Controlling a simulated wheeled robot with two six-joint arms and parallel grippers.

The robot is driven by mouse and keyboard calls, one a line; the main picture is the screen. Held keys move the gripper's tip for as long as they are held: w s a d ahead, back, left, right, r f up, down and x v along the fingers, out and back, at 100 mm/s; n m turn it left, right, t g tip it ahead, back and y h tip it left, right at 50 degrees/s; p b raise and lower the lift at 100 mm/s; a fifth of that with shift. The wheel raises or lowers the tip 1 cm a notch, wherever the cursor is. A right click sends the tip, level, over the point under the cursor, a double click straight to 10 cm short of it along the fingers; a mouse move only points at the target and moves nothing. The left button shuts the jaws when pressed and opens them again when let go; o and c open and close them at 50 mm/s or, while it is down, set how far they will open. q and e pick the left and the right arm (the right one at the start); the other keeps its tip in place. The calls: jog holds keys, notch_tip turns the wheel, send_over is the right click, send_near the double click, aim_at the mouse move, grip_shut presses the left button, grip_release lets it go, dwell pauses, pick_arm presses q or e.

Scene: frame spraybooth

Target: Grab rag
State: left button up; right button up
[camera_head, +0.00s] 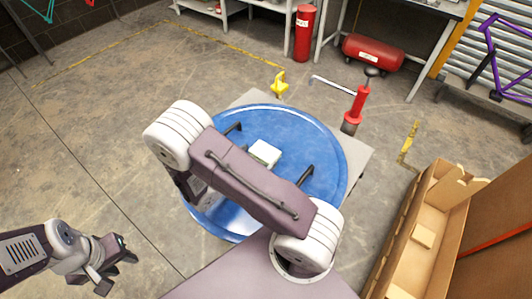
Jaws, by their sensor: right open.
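A pale, greenish-white folded piece that looks like the rag (264,154) lies near the middle of a round blue surface (331,150). My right arm crosses in front of this surface, and its forearm passes just below and left of the pale piece. My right gripper (203,195) is left of and below the piece, mostly hidden under the arm; its fingers are hard to make out, and I see nothing held. My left gripper (117,272) is at the lower left, away from the blue surface, with its fingers apart and empty.
Two dark handle-like bars (306,176) stand on the blue surface. Beyond it are a yellow item (280,83) and a red pump-like tool (357,104). An open cardboard box (423,236) is at the right. A red cylinder (304,34) stands at the back. The left floor is clear.

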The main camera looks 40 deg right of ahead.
aim_at(263, 154)
jog(key=shift+w+d+f, duration=0.1)
jog(key=shift+d, duration=0.15)
jog(key=x, duration=0.4)
jog(key=shift+d, duration=0.25)
jog(key=shift+d+f, duration=0.15)
jog(key=shift+d, duration=0.05)
jog(key=shift+a, duration=0.1)
jog(key=c, duration=1.1)
